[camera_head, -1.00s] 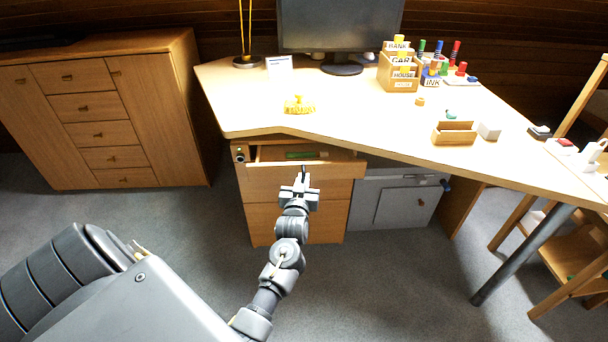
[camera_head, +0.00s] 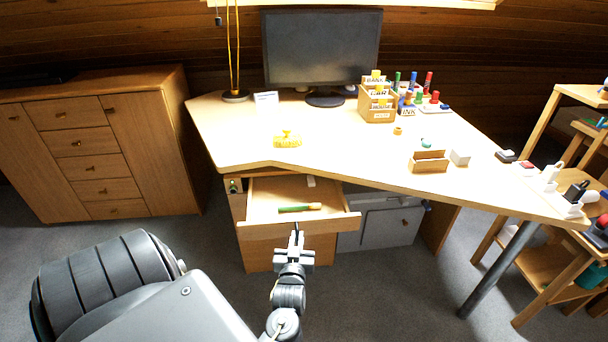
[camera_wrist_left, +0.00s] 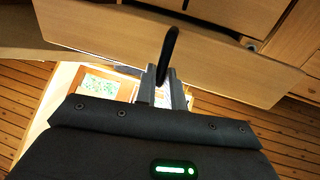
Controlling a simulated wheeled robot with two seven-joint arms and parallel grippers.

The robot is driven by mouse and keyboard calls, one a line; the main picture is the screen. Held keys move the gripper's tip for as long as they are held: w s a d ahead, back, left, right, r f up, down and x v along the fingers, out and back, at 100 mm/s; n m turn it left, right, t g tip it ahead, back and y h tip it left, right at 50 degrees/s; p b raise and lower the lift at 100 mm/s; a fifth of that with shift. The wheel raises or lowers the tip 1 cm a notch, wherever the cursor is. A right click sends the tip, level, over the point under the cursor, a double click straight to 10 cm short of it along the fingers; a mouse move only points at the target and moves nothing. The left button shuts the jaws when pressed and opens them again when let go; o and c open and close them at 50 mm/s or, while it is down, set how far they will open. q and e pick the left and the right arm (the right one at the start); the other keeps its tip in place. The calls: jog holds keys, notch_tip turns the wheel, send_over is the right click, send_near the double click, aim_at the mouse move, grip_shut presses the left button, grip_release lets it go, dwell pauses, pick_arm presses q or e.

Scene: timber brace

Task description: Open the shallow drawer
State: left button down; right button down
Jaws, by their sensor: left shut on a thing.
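The shallow drawer (camera_head: 265,202) under the left part of the desk stands well out in the head view, and its inside shows. A green and tan stick-like item (camera_head: 299,208) lies in it. My left gripper (camera_head: 295,243) is at the middle of the drawer's front. In the left wrist view my left gripper (camera_wrist_left: 162,88) is shut on the dark, curved handle (camera_wrist_left: 169,50) of the drawer front (camera_wrist_left: 110,42). My right gripper is in neither view.
The desk top (camera_head: 350,140) overhangs the drawer. A grey cabinet (camera_head: 385,227) stands right of the drawer unit, and a wooden sideboard (camera_head: 80,150) is at left. A yellow object (camera_head: 287,140) sits on the desk above. Carpet in front is clear.

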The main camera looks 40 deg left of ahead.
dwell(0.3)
pick_arm(q)
jog(key=c, duration=1.5)
grip_release()
jog(key=shift+d, duration=0.1)
